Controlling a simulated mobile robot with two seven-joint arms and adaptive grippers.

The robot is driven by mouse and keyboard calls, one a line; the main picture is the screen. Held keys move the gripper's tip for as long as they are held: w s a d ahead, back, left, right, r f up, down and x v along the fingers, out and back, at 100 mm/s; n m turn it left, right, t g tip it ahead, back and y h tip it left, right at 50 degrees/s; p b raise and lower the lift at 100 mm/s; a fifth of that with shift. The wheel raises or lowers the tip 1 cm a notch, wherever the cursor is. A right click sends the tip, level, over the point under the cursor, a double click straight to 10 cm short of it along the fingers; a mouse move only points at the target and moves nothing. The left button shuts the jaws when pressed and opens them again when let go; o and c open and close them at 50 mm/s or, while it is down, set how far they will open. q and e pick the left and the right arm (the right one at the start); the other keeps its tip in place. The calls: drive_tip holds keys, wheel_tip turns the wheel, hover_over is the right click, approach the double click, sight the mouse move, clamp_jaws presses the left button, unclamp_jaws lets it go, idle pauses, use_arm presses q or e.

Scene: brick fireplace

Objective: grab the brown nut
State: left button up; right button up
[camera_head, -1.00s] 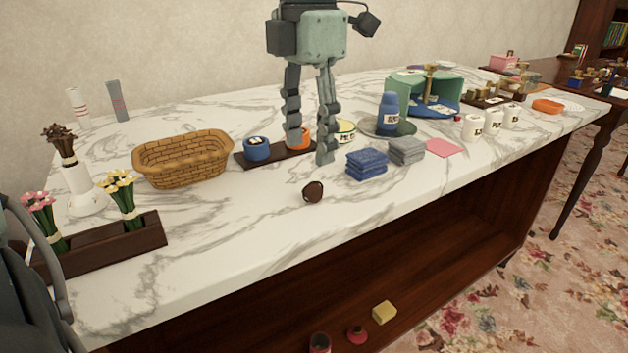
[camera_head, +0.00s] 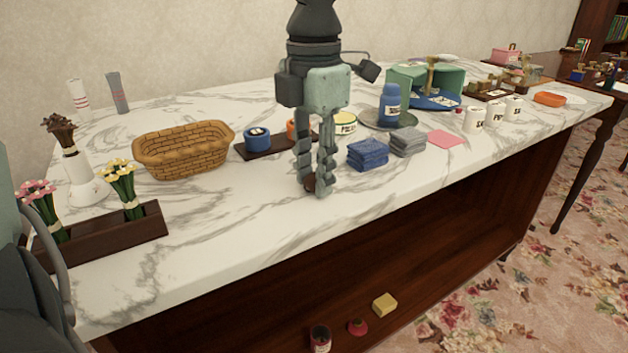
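The brown nut (camera_head: 310,183) is small, dark and round. It sits at the marble counter's surface near the middle of the head view, between my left gripper's fingertips, which partly hide it. My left gripper (camera_head: 313,187) points straight down from above, with its fingers drawn in on both sides of the nut. It appears shut on the nut. I cannot tell whether the nut is clear of the counter. My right gripper is not in view.
Folded blue towels (camera_head: 367,154) and grey towels (camera_head: 408,142) lie close on the right. A dark tray (camera_head: 281,146) with a blue jar (camera_head: 257,139) is behind, and a wicker basket (camera_head: 184,150) stands left. The marble counter (camera_head: 235,230) is clear in front.

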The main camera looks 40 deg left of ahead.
use_arm(q)
drive_tip(key=shift+c, duration=1.3)
drive_tip(key=shift+r, duration=0.1)
